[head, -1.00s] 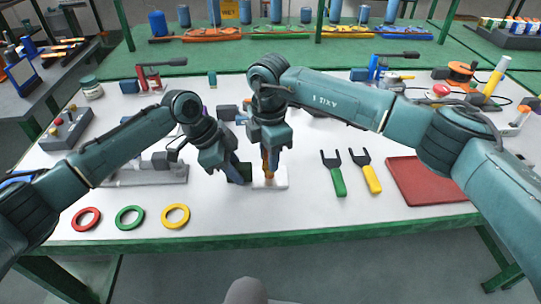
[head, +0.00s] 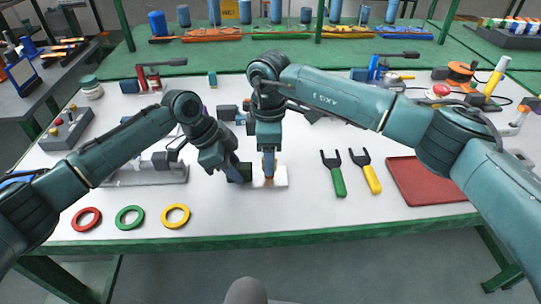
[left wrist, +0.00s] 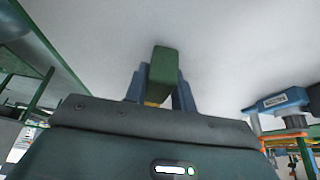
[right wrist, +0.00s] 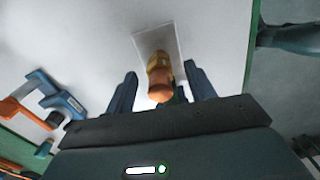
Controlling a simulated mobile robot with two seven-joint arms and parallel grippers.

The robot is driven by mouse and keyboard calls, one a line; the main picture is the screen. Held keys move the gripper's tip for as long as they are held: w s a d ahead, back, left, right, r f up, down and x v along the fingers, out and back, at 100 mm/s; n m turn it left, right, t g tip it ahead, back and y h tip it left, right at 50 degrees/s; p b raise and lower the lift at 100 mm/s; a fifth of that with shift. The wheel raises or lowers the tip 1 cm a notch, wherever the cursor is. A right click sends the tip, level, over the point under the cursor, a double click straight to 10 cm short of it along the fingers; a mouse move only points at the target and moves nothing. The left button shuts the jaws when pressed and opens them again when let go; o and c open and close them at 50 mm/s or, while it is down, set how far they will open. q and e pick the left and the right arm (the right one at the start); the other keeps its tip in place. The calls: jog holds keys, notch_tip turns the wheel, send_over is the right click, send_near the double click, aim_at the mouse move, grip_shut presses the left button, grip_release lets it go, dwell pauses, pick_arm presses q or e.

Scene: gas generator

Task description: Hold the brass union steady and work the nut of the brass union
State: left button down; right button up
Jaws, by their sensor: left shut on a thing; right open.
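The brass union (right wrist: 160,80), orange-brown and upright, stands over a small white plate (right wrist: 180,44). In the head view only its lower part (head: 269,178) shows below my right gripper (head: 269,164). My right gripper points down; in the right wrist view its two blue fingers (right wrist: 161,75) are apart on either side of the union, with gaps visible. My left gripper (head: 237,170) is shut on a dark green block (left wrist: 163,68), just left of the plate. A bit of yellow shows at the block's near end. Whether the block joins the union is hidden.
Green (head: 339,182) and yellow (head: 373,180) fork-ended tools and a red mat (head: 425,181) lie to the right. Red (head: 87,219), green (head: 130,217) and yellow (head: 176,216) rings lie front left. The table's front middle is clear. My arms are close together.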

jog(key=shift+r, duration=3.2)
